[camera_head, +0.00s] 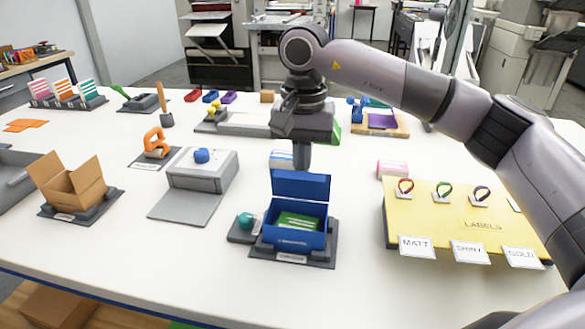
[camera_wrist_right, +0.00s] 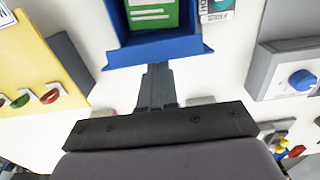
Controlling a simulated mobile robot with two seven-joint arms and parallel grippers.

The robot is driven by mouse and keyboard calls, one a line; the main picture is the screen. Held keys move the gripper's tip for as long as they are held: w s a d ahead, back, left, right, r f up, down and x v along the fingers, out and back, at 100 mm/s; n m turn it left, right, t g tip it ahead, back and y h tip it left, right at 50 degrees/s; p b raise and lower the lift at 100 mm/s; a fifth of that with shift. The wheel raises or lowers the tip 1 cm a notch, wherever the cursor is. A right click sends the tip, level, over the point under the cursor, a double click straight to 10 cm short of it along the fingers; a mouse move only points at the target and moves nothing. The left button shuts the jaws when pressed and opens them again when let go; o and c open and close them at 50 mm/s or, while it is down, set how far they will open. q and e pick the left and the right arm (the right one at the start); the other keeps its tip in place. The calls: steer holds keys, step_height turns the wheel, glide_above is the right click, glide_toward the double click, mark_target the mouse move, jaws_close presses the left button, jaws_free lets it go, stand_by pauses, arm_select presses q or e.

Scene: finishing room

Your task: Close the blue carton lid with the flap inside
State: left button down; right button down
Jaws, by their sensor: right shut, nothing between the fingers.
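The blue carton (camera_head: 291,241) stands in a dark grey holder (camera_head: 318,262) near the front middle of the table, with a green-and-white item (camera_head: 298,221) inside. Its lid (camera_head: 300,187) stands up open at the back. My right gripper (camera_head: 302,164) points down just behind the lid's top edge, which hides the fingertips in the head view. In the wrist view the closed fingers (camera_wrist_right: 156,72) are close to the lid's blue edge (camera_wrist_right: 152,54); I cannot tell whether they touch. The fingers hold nothing. My left gripper is not in view.
A teal-topped object (camera_head: 245,219) sits left of the carton. A grey box with a blue knob (camera_head: 202,172) stands further left, and an open brown carton (camera_head: 72,185) at far left. The yellow label board (camera_head: 465,215) is right. Bare white table lies in front.

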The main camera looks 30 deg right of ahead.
mark_target(299, 176)
steer(key=shift+s+a+f+b, duration=0.3)
steer(key=shift+s+a, duration=0.35)
steer(key=shift+s, duration=0.15)
stand_by(0.5)
steer(key=shift+s+a+f+b, duration=0.3)
steer(key=shift+s+a+b, duration=0.1)
steer(key=shift+s, duration=0.15)
steer(key=shift+f, duration=0.1)
steer(key=shift+s+a+f+b, duration=0.35)
steer(key=shift+s+f+b, duration=0.1)
steer(key=shift+b, duration=0.1)
steer(key=shift+f, duration=0.15)
stand_by(0.4)
